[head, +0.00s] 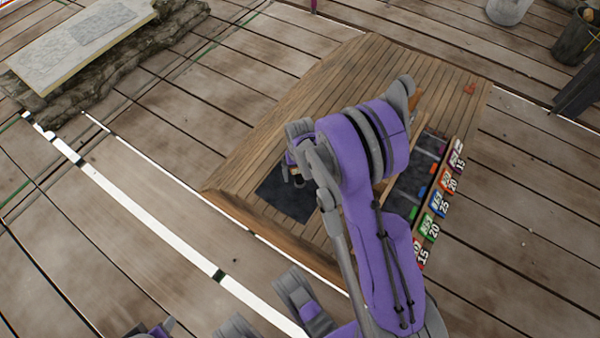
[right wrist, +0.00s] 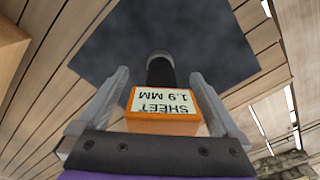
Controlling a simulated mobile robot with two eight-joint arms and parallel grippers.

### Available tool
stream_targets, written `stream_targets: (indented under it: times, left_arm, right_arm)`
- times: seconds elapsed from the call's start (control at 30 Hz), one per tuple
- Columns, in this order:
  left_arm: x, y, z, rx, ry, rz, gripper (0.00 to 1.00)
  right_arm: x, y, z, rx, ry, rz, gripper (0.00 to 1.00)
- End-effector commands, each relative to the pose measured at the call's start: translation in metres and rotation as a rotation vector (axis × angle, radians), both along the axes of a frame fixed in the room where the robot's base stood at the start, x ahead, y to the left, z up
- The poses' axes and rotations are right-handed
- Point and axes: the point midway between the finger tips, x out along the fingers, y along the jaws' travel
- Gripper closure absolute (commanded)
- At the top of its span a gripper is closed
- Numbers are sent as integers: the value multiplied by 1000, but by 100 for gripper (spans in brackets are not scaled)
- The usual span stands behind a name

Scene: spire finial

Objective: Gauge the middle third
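My right gripper (right wrist: 158,88) is shut on an orange gauge (right wrist: 165,126) with a white label reading "SHEET 1.9 MM", upside down in the right wrist view. The gauge's black cylindrical end (right wrist: 160,68) points away from me, towards a dark sheet (right wrist: 110,40). Whether it touches the sheet I cannot tell. In the head view the right gripper (head: 297,172) is over the dark sheet (head: 280,199), which lies on a wooden table; my arm hides much of both.
The wooden table (head: 325,75) has a dark tray (head: 405,190) at right, beside a row of coloured number tags (head: 438,202). A small orange-red piece (head: 469,88) lies at its far right. A stone bench (head: 85,35) and buckets (head: 575,38) stand further off.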

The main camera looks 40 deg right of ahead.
Motion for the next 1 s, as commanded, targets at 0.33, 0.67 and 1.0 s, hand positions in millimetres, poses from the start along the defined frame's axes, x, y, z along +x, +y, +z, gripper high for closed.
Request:
stream_targets:
  times: [0.33,0.67,1.0]
  left_arm:
    - [-1,0,2,0,1,0,50]
    - [-4,0,20,0,0,0,50]
    - [-5,0,29,0,-2,0,50]
  right_arm:
    - [0,0,10,0,0,0,0]
    - [-2,1,76,0,0,0,0]
    - [-2,1,108,0,0,0,0]
